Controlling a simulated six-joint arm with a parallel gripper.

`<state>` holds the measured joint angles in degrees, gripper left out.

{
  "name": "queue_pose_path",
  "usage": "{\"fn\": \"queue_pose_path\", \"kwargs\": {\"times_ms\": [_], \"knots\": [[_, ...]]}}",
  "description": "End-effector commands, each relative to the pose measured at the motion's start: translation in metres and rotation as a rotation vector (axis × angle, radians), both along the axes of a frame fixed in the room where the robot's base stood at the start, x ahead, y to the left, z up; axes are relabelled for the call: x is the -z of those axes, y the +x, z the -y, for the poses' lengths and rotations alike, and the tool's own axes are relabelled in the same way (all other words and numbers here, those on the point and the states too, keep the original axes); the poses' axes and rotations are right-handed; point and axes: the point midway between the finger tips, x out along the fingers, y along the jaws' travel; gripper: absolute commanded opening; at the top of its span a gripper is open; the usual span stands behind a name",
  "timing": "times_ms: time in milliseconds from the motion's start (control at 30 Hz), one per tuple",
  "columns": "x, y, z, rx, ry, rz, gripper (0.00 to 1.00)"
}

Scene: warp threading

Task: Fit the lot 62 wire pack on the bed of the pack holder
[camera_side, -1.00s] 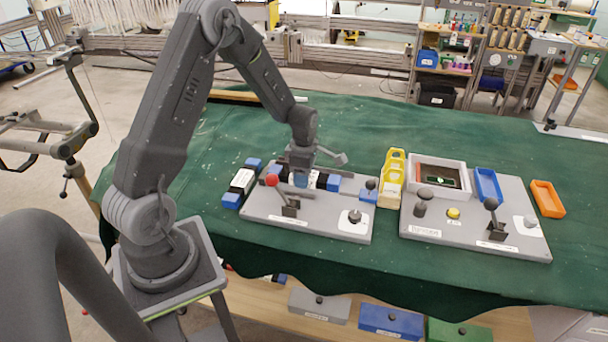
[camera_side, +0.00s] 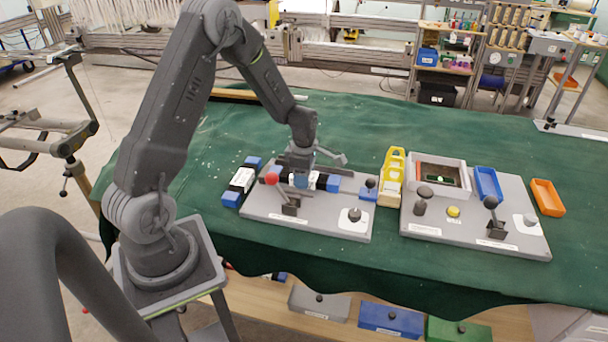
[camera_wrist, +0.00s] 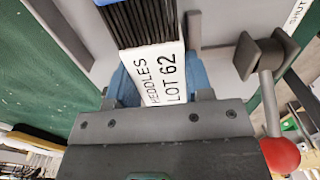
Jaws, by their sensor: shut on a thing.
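The lot 62 wire pack (camera_wrist: 165,78) shows a white label reading "HEDDLES LOT 62" and a band of black wires in the wrist view. In the side view the pack (camera_side: 321,181) lies lengthwise across the back of the grey pack holder (camera_side: 270,208), its blue end to the right. My gripper (camera_side: 301,179) is shut on the pack's middle from above, hiding part of it. The pack is at or very near the bed; I cannot tell if it is fully seated. The holder's red-ball lever (camera_side: 272,179) stands upright in front, and also shows in the wrist view (camera_wrist: 281,154).
A second blue-ended pack (camera_side: 242,180) lies on the green cloth left of the holder. Yellow racks (camera_side: 392,175), a second grey station (camera_side: 470,225) and an orange tray (camera_side: 547,198) stand farther right.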

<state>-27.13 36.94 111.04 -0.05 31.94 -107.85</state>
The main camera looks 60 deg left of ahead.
Motion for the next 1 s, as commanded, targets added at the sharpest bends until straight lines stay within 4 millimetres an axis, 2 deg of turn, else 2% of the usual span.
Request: {"fn": "queue_pose_path", "kwargs": {"times_ms": [1000], "knots": [[0.01, 0.0, 0.0, 0.0, 0.001, 0.001, 0.09]]}}
